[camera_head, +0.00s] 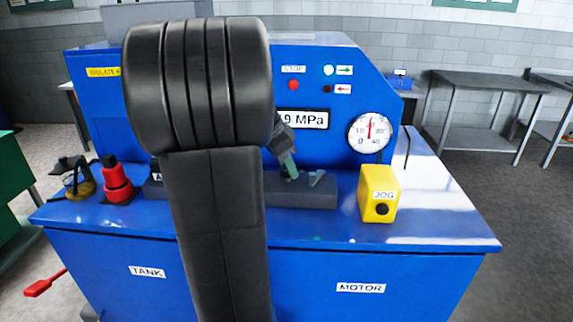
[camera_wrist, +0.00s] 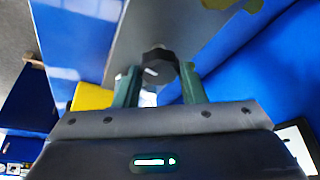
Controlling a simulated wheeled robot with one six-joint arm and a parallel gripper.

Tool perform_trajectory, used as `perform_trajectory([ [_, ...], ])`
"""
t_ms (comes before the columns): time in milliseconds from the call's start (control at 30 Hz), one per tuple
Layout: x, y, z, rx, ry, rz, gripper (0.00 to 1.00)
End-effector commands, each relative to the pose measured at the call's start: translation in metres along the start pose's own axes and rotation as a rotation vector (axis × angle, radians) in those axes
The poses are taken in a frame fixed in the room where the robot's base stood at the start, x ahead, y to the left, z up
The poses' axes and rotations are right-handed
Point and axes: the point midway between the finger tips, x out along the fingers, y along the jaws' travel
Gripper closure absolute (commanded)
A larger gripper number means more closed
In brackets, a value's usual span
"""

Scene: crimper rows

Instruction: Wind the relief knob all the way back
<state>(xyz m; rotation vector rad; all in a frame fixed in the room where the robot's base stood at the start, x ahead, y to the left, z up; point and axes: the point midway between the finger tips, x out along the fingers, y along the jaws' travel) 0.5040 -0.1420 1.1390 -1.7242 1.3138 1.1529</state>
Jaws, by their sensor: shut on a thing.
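The relief knob, a black faceted knob (camera_wrist: 158,66), shows between the two green fingers of my gripper (camera_wrist: 160,84) in the wrist view. The fingers are shut on it, one on each side. In the head view my gripper (camera_head: 289,166) reaches down to the dark grey block (camera_head: 300,192) on the blue bench, and the knob is hidden there. A round gauge (camera_head: 369,132) has its red needle pointing nearly straight up. A display (camera_head: 302,119) ends in "9 MPa"; its left part is hidden behind my arm.
A yellow JOG box (camera_head: 378,193) with a black button stands right of the block. A small grey lever (camera_head: 316,179) is close beside my gripper. A red fitting (camera_head: 116,181) stands at the left. The bench top (camera_head: 437,210) is clear at the right.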

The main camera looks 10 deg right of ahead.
Motion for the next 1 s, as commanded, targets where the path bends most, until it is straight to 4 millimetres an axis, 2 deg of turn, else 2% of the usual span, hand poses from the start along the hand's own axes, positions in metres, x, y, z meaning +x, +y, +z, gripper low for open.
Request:
perform_trajectory([
  [367, 0.0004, 0.0012, -0.0002, -0.173, 0.001, -0.074, 0.86],
  [1000, -0.0018, 0.0031, -0.0029, -0.725, 0.002, -0.304, 0.86],
])
